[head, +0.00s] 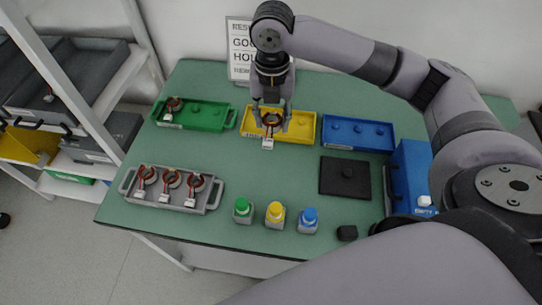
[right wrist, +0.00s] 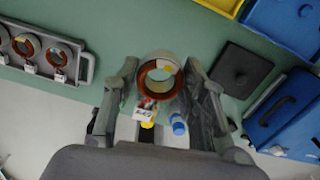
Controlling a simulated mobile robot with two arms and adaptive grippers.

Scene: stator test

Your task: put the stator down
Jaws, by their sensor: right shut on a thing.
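My right gripper (head: 271,105) is shut on a stator (head: 271,120), a ring with copper-coloured windings and a white tag on its leads. In the head view they appear over the left part of the yellow tray (head: 306,127); I cannot tell whether the stator touches it. In the right wrist view the stator (right wrist: 160,78) sits between the two fingers of the right gripper (right wrist: 165,88). A stator (head: 174,104) lies in the green tray (head: 212,117). Three stators (head: 171,180) lie in the grey tray (head: 208,200). My left gripper is not in view.
A blue tray (head: 357,134) is right of the yellow one. A black square plate (head: 345,178) and a blue case (head: 410,170) lie at the right. The mid-table is clear.

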